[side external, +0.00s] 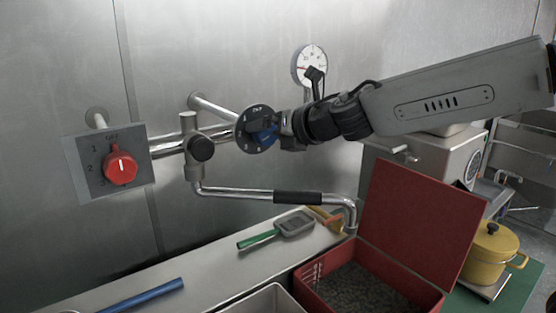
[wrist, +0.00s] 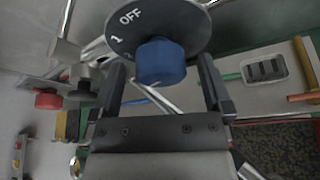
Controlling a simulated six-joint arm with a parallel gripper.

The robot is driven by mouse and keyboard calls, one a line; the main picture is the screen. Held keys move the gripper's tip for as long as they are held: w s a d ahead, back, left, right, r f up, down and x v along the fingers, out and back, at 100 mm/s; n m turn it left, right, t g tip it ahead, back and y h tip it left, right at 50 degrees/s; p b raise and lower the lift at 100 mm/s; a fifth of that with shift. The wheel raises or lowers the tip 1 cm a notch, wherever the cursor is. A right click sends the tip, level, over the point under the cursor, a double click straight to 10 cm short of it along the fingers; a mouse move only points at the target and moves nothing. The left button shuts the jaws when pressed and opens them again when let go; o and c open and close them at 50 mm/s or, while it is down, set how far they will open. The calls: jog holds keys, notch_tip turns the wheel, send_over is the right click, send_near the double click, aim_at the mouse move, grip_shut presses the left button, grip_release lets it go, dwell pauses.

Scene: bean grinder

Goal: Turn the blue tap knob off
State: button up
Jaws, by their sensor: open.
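The blue tap knob (wrist: 161,62) sits on a round dark dial (wrist: 190,25) marked "OFF" and "1" in the wrist view. In the side view the blue knob (side external: 264,132) shows in front of the dial (side external: 246,118), partly covered by my gripper. My gripper (wrist: 164,75) is open, with one finger on each side of the knob. I see a gap between the knob and the right finger. I cannot tell whether either finger touches it.
A red knob (side external: 121,167) on a grey panel (side external: 78,180) is at the left. A pipe spout (side external: 240,193) runs below the dial, and a gauge (side external: 309,62) is above right. A scoop (side external: 294,224) lies on the counter beside an open red box (side external: 420,215).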

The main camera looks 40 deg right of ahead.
jog(key=v, duration=0.6)
jog(key=shift+s+r, duration=0.2)
jog(key=shift+s, duration=0.15)
dwell(0.5)
jog(key=s+a+f+m+y, duration=0.1)
jog(key=a+f+m+y, duration=0.1)
jog(key=a+m+y, duration=0.45)
jog(key=shift+w+d+f+m+t+h, duration=0.2)
jog(key=shift+d+m+t+h, duration=0.6)
jog(key=shift+m+h, duration=1.05)
jog(key=shift+w+d+f+m+t+h, duration=0.15)
jog(key=shift+d+m+t+h, duration=0.65)
jog(key=shift+m, duration=1.8)
jog(key=shift+w+d+f+m+t+h, duration=0.2)
jog(key=shift+d+m+t+h, duration=0.5)
jog(key=shift+m+h, duration=1.3)
jog(key=shift+d, duration=0.2)
